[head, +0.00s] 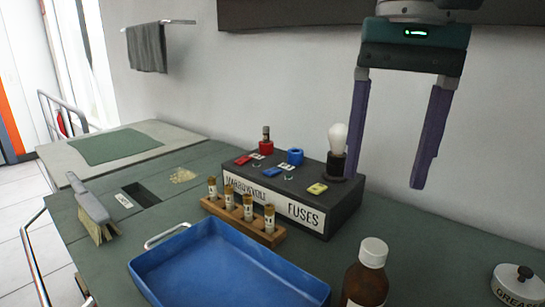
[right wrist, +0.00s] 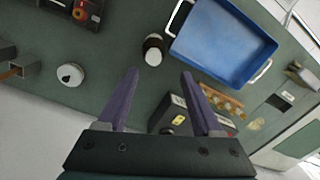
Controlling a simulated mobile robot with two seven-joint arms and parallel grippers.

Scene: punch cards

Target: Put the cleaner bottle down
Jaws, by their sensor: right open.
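The cleaner bottle is most likely the brown bottle (head: 366,284) with a white cap, at the front of the bench in the head view. It looks upright; its lower part is cut off by the frame edge. In the right wrist view the bottle (right wrist: 153,49) stands on the green bench top, beyond the fingertips and apart from them. My right gripper (head: 385,180) is open and empty, raised above the bench behind the bottle. Its two purple fingers also show in the right wrist view (right wrist: 160,74), with nothing between them. My left gripper is not in view.
A blue tray (head: 215,262) lies left of the bottle. Behind stand a wooden rack (head: 243,222) of several fuses and a dark fuse box (head: 325,214) with a bulb. A white grease tin (head: 518,284) is at right. A brush (head: 90,205) lies at left.

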